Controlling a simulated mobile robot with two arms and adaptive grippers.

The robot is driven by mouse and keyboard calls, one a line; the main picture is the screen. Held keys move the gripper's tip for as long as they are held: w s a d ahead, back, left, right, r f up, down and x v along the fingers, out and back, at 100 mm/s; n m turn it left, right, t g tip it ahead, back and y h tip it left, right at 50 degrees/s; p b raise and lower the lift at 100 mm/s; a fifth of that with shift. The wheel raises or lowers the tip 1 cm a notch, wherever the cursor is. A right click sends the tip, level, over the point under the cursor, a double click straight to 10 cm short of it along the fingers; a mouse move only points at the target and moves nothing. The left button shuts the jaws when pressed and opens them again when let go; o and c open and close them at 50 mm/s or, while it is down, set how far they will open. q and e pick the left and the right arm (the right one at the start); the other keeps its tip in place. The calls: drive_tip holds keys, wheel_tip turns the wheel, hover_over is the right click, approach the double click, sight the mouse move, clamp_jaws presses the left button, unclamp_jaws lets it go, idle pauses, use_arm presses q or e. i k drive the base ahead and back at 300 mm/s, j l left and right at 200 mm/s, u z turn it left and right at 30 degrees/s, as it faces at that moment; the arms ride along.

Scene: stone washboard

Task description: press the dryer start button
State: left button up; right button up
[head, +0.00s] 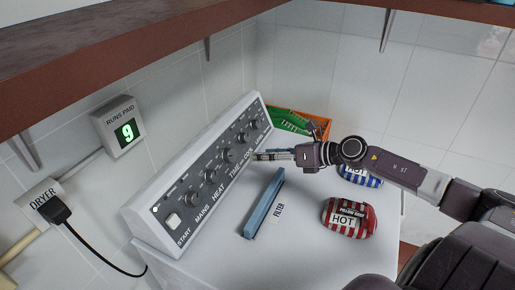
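The white dryer start button (174,220) sits at the near left end of the grey control panel (214,176), above the label START. Labels MAINS, HEAT, TIME and COOL run on to the right, with several dark knobs above them. My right gripper (262,156) comes in from the right. Its fingers point left at the far part of the panel, near the COOL label, well away from the start button. I cannot tell whether the fingers are open or shut, or whether they touch the panel. My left gripper is not in view.
A blue filter bar (264,204) lies on the white dryer top (290,255). A red striped HOT bundle (348,219) and a blue striped one (360,177) lie to the right. An orange crate (318,128) stands behind. A RUNS PAID display (127,131) reads 9. A brown shelf (120,65) overhangs.

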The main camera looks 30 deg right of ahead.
sight(173, 220)
drive_tip(key=k+l, duration=1.1)
drive_tip(key=k, duration=0.2)
